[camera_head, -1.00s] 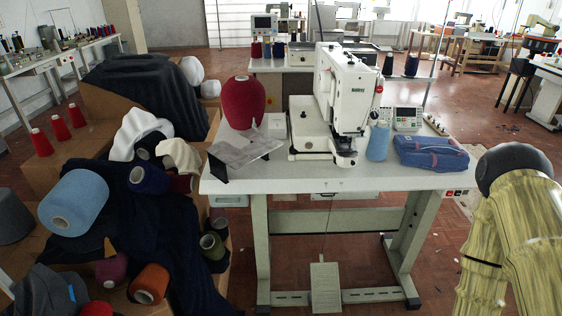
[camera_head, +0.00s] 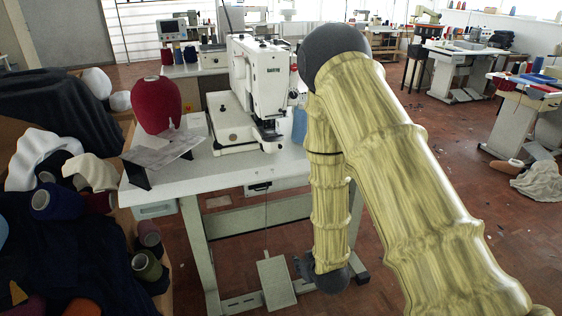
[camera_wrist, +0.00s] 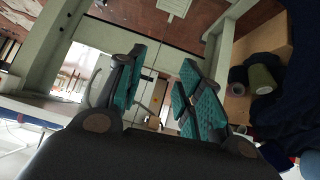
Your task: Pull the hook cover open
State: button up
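The white buttonhole machine (camera_head: 264,80) stands on the worktable in the head view. Its narrow bed and dark clamp (camera_head: 268,128) face the table's front edge. I cannot make out the hook cover as a separate part in either view. My gripper (camera_wrist: 157,92) shows in the wrist view with its two teal-padded fingers apart and nothing between them. In the head view my gripper (camera_head: 305,267) is mostly hidden behind my arm, low by the table's right front side, below the tabletop and apart from the machine.
The worktable (camera_head: 188,180) has a pedal (camera_head: 275,283) below it; the pedal also shows in the wrist view (camera_wrist: 174,7). A red yarn cone (camera_head: 157,105) and a grey plate (camera_head: 160,152) stand left of the machine. Boxes with cloth and cones crowd the left. My arm hides the table's right end.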

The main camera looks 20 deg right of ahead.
jog(key=w+d+r+n+t+b, duration=0.1)
jog(key=w+r+t+b, duration=0.35)
jog(key=w+r, duration=0.8)
jog(key=t+b, duration=0.2)
jog(key=t, duration=0.2)
send_near(281, 147)
jog(key=shift+n+y, duration=0.4)
jog(key=w, duration=0.8)
jog(key=shift+w+f, duration=0.1)
jog(key=shift+c, duration=0.3)
grip_shut()
